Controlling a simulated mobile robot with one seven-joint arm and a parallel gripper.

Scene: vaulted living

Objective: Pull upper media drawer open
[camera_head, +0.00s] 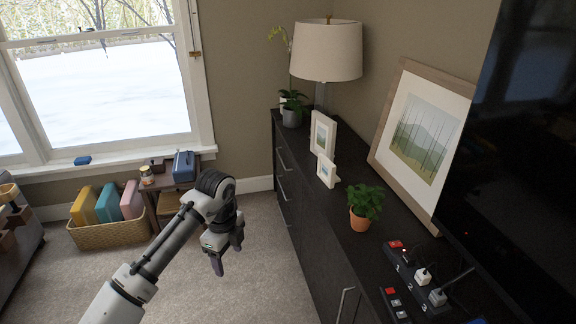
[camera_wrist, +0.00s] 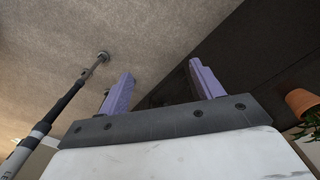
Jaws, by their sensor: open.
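A dark media cabinet (camera_head: 318,236) runs along the right wall. Its front carries metal bar handles: an upper one (camera_head: 281,160) toward the far end, another (camera_head: 282,190) below it, and a vertical one (camera_head: 345,300) nearer to me. The drawer fronts look flush with the cabinet. My gripper (camera_head: 228,262) is in front of the cabinet, over the carpet, apart from the handles. In the wrist view its two purple fingers (camera_wrist: 160,88) are spread apart with nothing between them. The dark cabinet (camera_wrist: 240,55) fills the right side there; I cannot make out a handle clearly.
On the cabinet top stand a lamp (camera_head: 327,52), small frames (camera_head: 323,134), a potted plant (camera_head: 363,207), a large picture (camera_head: 418,140) and power strips (camera_head: 412,275). A wicker basket (camera_head: 110,234) and low table (camera_head: 168,181) stand left. Carpet (camera_head: 262,225) before the cabinet is clear.

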